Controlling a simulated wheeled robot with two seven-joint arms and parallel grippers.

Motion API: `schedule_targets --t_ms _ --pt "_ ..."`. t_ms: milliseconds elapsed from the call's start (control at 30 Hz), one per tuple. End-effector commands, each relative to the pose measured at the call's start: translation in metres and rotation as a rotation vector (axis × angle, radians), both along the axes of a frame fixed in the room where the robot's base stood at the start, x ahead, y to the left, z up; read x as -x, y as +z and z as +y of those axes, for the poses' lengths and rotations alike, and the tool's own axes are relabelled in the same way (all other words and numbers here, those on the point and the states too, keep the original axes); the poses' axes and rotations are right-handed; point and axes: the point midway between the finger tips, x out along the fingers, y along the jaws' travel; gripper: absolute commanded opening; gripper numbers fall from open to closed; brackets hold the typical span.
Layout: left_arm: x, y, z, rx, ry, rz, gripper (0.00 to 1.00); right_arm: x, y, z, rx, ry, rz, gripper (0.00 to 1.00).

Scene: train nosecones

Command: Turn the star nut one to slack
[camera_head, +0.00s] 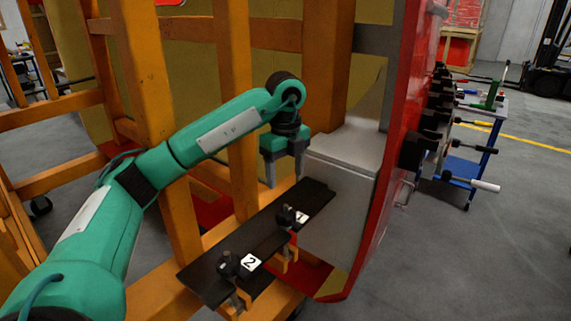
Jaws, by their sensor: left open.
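Two dark star nuts stand on a black plate (205,278). The nearer star nut (228,262) sits beside a white tag marked 2 (250,262). The farther star nut (287,216) sits beside another white tag (302,217), whose number is too small to read; by elimination it looks like star nut one. My left gripper (285,178) points down with its fingers apart and empty. It is above and behind the farther nut in the picture, not touching it. My right gripper is not in view.
Orange frame posts (236,90) stand close around my left arm. A grey block (340,190) and a red panel (395,120) with several black clamps lie right of the plate. A blue trolley (470,170) stands farther right on open grey floor.

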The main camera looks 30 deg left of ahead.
Motion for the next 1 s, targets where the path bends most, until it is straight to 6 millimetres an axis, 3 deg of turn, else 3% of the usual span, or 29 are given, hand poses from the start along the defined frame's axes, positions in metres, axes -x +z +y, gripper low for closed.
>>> schedule_targets --t_ms 233,1000 --pt "0.0 0.017 0.0 0.0 0.001 -0.001 0.68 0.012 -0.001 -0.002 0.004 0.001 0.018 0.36" --pt "0.0 0.018 0.0 0.001 0.0 0.0 0.68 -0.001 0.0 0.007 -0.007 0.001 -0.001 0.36"
